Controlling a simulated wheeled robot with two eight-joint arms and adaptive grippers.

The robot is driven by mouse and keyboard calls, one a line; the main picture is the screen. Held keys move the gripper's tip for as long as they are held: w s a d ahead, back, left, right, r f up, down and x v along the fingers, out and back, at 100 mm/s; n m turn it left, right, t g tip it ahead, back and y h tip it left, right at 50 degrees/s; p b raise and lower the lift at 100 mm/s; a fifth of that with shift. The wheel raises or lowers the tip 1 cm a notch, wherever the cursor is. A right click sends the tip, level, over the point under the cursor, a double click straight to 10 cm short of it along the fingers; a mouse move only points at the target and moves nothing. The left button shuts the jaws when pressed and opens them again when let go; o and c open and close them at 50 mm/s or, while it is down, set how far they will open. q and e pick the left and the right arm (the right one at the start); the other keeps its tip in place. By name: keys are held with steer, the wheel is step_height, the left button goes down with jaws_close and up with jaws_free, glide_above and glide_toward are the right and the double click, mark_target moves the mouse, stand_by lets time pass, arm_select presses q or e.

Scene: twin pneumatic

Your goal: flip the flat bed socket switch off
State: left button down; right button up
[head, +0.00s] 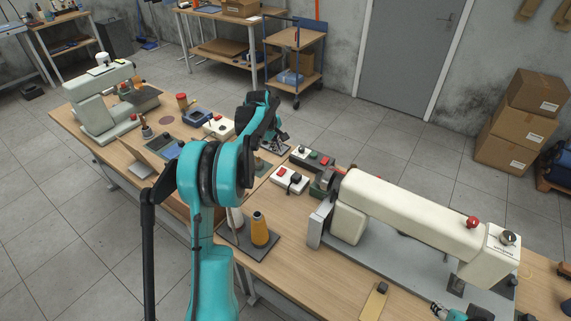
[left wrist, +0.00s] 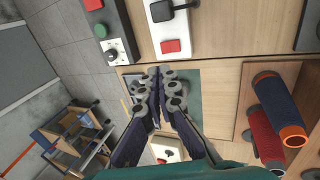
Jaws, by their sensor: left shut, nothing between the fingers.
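The flat bed socket (head: 289,187) is a white block on the table beside the flat bed sewing machine (head: 400,207). It carries a red switch (head: 281,171) and a black plug. In the left wrist view the socket (left wrist: 183,33) is at the top, with its red switch (left wrist: 171,46) nearest my fingers. My left gripper (head: 279,142) is shut and empty. Its closed fingertips (left wrist: 160,74) appear just below the socket in the wrist view, apart from the switch. The switch's tilt is too small to tell. My right gripper (head: 438,311) shows at the bottom edge, its jaws unclear.
A dark control box (head: 312,158) with red and green buttons and a knob stands beside the socket. A second white socket (head: 218,127) lies farther left. Thread cones (head: 259,228) stand nearer the front. The sewing machine's motor end is close to the socket.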

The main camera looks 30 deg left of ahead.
mark_target(285, 169)
arm_select(q)
steer(key=b+x, duration=0.4)
steer(key=x, duration=1)
steer(key=shift+a+b, duration=0.1)
steer(key=shift+b, duration=0.3)
steer(key=shift+w+f+g+p, duration=0.2)
steer(key=shift+w+g+p, duration=0.1)
steer(key=shift+g+p, duration=0.1)
steer(key=shift+f, duration=0.25)
steer(key=shift+r, duration=0.1)
steer(key=shift+s, duration=0.15)
